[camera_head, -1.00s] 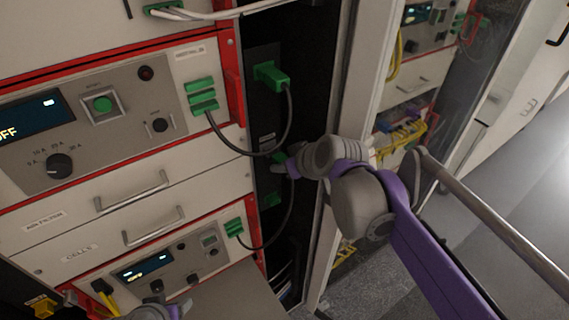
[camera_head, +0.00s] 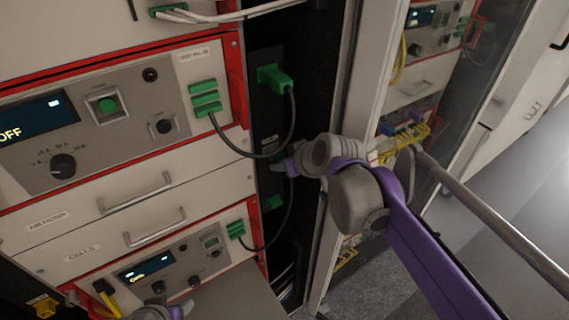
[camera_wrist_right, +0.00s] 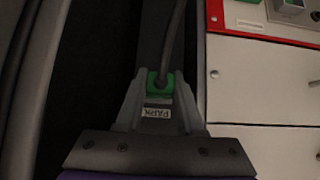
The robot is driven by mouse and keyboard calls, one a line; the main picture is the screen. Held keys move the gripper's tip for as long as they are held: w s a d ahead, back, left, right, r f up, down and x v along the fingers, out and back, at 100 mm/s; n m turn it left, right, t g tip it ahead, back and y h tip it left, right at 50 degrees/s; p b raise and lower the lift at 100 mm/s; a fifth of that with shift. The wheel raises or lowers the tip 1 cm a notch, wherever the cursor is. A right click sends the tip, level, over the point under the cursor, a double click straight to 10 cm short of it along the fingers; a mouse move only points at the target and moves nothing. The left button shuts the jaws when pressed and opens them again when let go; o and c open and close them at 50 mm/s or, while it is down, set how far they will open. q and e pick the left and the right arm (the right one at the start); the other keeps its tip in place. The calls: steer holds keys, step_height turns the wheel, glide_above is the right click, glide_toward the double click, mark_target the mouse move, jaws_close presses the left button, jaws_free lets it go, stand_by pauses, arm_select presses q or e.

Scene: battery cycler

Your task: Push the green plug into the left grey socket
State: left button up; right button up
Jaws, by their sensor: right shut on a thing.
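My right gripper (camera_head: 284,164) is at the black strip beside the instrument rack. In the right wrist view its fingers (camera_wrist_right: 157,92) are shut on the green plug (camera_wrist_right: 158,80), whose dark cable runs up and away. In the head view the gripper hides most of that plug. A small white label (camera_wrist_right: 157,113) shows just below the plug in the wrist view. I cannot make out any grey socket or whether the plug touches one. My left gripper (camera_head: 165,312) shows only partly at the bottom edge, and its fingers are not clear.
Another green plug (camera_head: 274,78) sits higher on the black strip, its cable looping to green connectors (camera_head: 205,98) on the rack panel. Lower green connectors (camera_head: 236,229) also carry a cable. A pale cabinet post (camera_head: 352,100) stands close right of my right gripper.

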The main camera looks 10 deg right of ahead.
steer(key=o, duration=1.1)
steer(key=shift+c, duration=0.2)
steer(key=v, duration=1.1)
steer(key=s+d+f+m+g+h, duration=0.1)
steer(key=s+f+m, duration=0.1)
steer(key=s+f, duration=0.5)
steer(key=s+d+f+m+g+h, duration=0.2)
steer(key=s+f, duration=0.5)
steer(key=f, duration=0.9)
steer(key=shift+f, duration=0.15)
